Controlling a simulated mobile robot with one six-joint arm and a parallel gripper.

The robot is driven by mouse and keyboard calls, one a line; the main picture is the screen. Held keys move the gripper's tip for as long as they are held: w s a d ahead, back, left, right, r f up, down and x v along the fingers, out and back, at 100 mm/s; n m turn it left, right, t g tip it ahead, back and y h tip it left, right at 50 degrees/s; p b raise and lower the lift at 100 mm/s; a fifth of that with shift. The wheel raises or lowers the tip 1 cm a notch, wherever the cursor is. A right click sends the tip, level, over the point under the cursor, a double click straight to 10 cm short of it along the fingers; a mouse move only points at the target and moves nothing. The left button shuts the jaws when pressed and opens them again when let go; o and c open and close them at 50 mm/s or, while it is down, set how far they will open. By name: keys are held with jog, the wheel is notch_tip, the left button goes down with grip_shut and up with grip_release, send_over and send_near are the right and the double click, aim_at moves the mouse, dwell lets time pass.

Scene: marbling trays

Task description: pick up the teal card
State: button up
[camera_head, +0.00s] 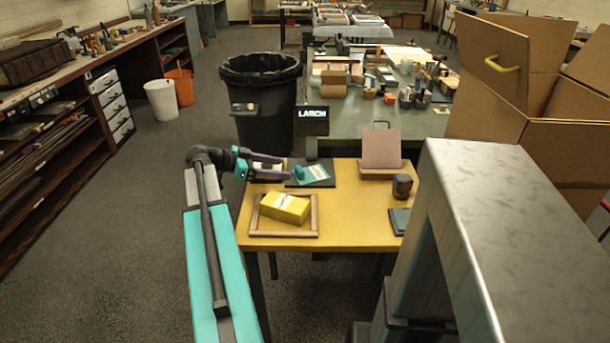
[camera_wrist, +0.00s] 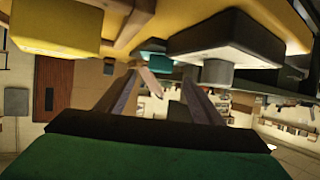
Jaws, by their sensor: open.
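A teal card with a pale printed band (camera_head: 315,173) lies on a dark flat slab (camera_head: 327,183) at the back left of the yellow table. A small teal lump at its left end may be part of it; I cannot tell. My gripper (camera_head: 284,170) is open, its fingers level and pointing right, at the left side of the slab. No card is clearly between them. In the wrist view, my two fingers (camera_wrist: 160,80) stand apart. A teal patch (camera_wrist: 154,58) with a pale strip shows beyond them, partly hidden.
A yellow block (camera_head: 286,207) lies in a wooden frame (camera_head: 254,220) in front. A display reading LARCH (camera_head: 312,120) stands behind the slab. A pink panel on a stand (camera_head: 381,149), a dark cup (camera_head: 402,186) and a dark teal pad (camera_head: 399,220) are to the right.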

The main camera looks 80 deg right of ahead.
aim_at(296, 170)
jog(key=shift+s+d+f, duration=0.25)
jog(key=shift+s, duration=0.25)
jog(key=shift+s+d, duration=0.1)
jog(key=shift+x, duration=2.6)
jog(key=c, duration=1.1)
notch_tip(296, 170, up, 28)
jog(key=shift+f+p, duration=0.1)
jog(key=shift+p, duration=0.4)
